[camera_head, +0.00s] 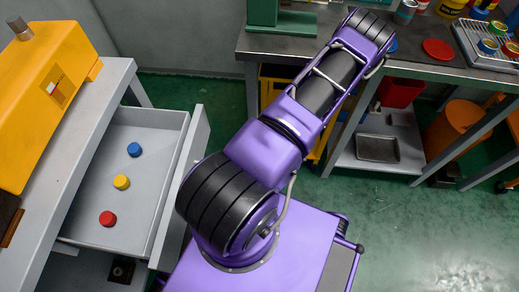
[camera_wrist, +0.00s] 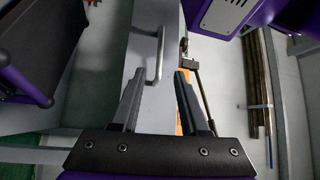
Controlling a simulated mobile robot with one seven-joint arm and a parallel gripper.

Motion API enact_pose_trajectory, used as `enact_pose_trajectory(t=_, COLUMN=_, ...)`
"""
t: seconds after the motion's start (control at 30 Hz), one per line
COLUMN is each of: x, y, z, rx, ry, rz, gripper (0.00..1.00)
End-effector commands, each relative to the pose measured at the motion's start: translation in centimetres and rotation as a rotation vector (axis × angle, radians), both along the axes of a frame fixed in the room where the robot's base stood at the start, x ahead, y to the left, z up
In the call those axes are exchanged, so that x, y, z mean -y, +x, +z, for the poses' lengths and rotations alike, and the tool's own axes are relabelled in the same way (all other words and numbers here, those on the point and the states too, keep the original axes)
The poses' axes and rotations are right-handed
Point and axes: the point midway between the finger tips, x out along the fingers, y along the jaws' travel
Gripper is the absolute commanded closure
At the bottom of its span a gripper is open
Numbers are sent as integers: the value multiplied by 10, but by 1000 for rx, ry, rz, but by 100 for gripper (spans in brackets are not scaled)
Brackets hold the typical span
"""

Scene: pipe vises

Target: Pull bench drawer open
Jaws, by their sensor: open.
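The grey bench drawer (camera_head: 159,126) stands pulled out from the bench on the left in the head view. A blue, a yellow and a red round piece lie inside it. In the wrist view, a pale panel (camera_wrist: 140,50) carries a metal bar handle (camera_wrist: 160,52); I take it for the drawer front. My gripper (camera_wrist: 160,76) is open, with its two fingers pointing toward the handle. The handle lies just ahead of the fingertips, near the gap between them; I cannot tell whether they touch. My gripper is not visible in the head view.
A yellow machine (camera_head: 45,90) sits on the left bench top (camera_head: 78,145). A dark workbench (camera_head: 285,46) with cans and a wire tray stands at the back right. A metal tray (camera_head: 377,148) lies on its lower shelf. Green floor (camera_head: 400,225) is clear at the right.

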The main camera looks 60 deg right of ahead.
Motion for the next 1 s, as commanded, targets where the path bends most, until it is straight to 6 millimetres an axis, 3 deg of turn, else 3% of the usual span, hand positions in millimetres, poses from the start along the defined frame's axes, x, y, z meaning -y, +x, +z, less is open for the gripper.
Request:
enact_pose_trajectory(t=0.1, x=19, y=-10, z=-4, rx=-1, ry=-2, rz=0, gripper=55)
enact_pose_trajectory(t=0.3, x=36, y=-18, z=-6, rx=0, ry=1, rz=0, gripper=55)
enact_pose_trajectory(t=1.0, x=39, y=-20, z=-5, rx=-4, ry=-3, rz=5, gripper=55)
